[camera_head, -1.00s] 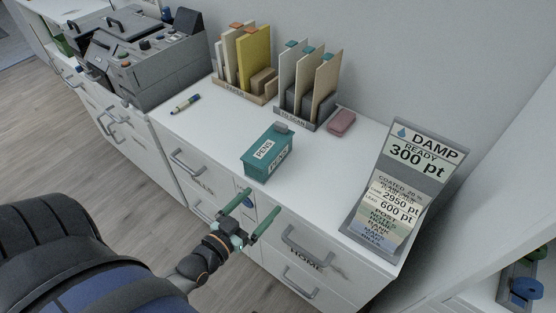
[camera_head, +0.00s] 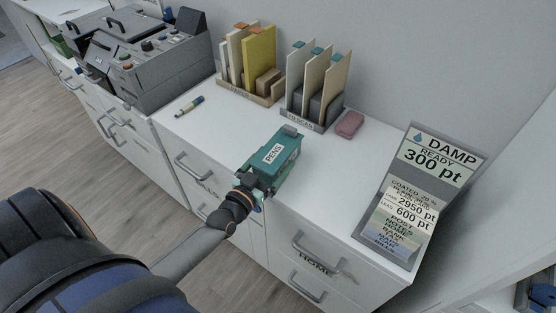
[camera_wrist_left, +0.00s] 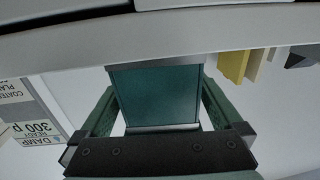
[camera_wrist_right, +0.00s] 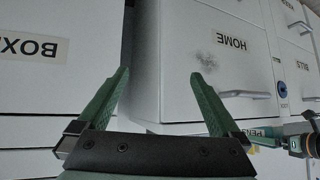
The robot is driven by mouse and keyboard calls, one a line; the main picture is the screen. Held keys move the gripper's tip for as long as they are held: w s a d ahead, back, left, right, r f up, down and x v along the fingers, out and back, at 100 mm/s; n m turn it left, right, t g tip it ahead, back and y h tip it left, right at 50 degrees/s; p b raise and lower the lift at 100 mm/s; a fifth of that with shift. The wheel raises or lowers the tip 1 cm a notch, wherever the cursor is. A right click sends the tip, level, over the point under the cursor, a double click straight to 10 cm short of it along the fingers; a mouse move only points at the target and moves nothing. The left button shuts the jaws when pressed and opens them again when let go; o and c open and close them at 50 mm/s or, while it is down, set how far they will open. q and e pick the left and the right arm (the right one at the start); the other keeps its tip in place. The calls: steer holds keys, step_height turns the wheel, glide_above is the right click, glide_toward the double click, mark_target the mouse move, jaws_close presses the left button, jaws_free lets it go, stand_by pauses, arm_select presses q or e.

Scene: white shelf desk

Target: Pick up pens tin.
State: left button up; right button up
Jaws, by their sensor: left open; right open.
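In the left wrist view the tin (camera_wrist_left: 155,97) shows between the two green fingers. My left gripper (camera_head: 262,180) is open at the tin's front end, with its fingers along the tin's sides; gaps show beside the tin, at least on the left. My right gripper (camera_wrist_right: 160,85) is open and empty in front of the drawers, and is out of the head view.
A damp-ready sign stand (camera_head: 420,195) is at the desk's right. Two file racks (camera_head: 250,92) (camera_head: 312,118), a pink block (camera_head: 349,124) and a marker pen (camera_head: 190,106) lie behind the tin. A grey machine (camera_head: 150,65) stands left. Drawer handles (camera_head: 315,258) stick out below.

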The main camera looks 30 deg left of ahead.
arm_select(q)
steer(key=shift+w, duration=0.85)
steer(key=c, duration=1.4)
